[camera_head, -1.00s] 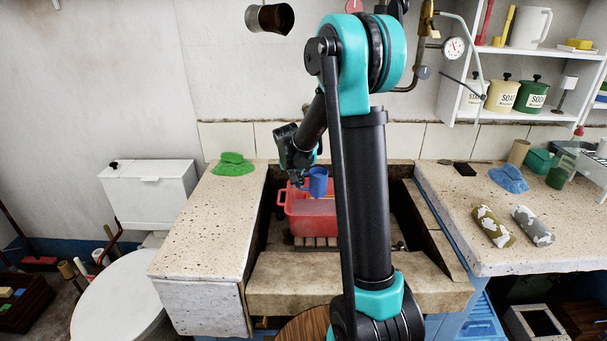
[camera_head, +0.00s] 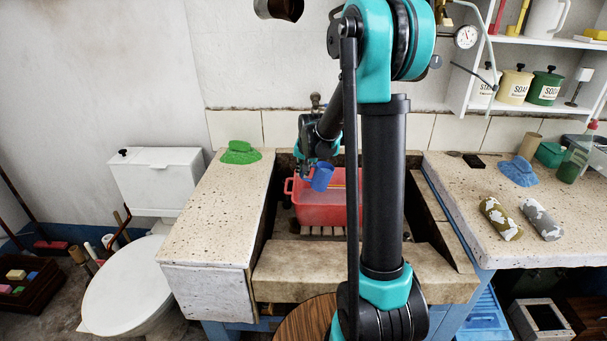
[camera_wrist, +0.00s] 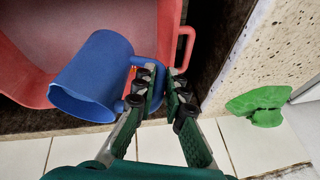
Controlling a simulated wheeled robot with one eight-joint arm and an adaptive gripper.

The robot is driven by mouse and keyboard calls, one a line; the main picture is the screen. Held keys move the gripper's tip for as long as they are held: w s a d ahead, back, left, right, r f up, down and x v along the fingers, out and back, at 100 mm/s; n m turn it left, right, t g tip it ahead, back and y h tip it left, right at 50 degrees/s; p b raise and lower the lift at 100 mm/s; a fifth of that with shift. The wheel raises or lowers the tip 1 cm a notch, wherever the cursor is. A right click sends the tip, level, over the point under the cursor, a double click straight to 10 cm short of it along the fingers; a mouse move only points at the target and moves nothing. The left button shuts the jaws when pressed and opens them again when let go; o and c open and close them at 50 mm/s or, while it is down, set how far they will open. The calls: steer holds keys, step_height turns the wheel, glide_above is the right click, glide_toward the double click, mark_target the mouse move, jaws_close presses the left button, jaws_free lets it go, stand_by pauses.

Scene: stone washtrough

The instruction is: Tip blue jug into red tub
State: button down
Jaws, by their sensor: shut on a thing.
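The blue jug (camera_head: 321,177) hangs over the left part of the red tub (camera_head: 325,214) and leans to one side. In the wrist view the blue jug (camera_wrist: 100,72) has its open rim toward the lower left; I cannot see inside it or any flow from it. My gripper (camera_wrist: 160,85) is shut on the jug's handle. It also shows small in the head view (camera_head: 311,170), beside the jug. The red tub (camera_wrist: 25,78) lies beyond and below the jug in the wrist view. My arm hides the tub's right side in the head view.
The tub stands on slats in the stone trough (camera_head: 340,278). A green cloth-like thing (camera_head: 240,153) lies on the left ledge, otherwise clear. The right counter (camera_head: 470,210) holds a blue cloth-like thing (camera_head: 518,171) and two patterned rolls. A wall tap stands behind.

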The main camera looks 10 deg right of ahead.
steer(key=shift+d+r+y, duration=0.1)
steer(key=shift+r+y, duration=0.15)
steer(key=shift+y, duration=0.05)
stand_by(0.4)
steer(key=shift+s+d+r+m+y, duration=0.1)
steer(key=shift+d+r+m+y, duration=0.25)
steer(key=shift+r+y, duration=0.45)
steer(key=shift+d, duration=0.15)
stand_by(0.4)
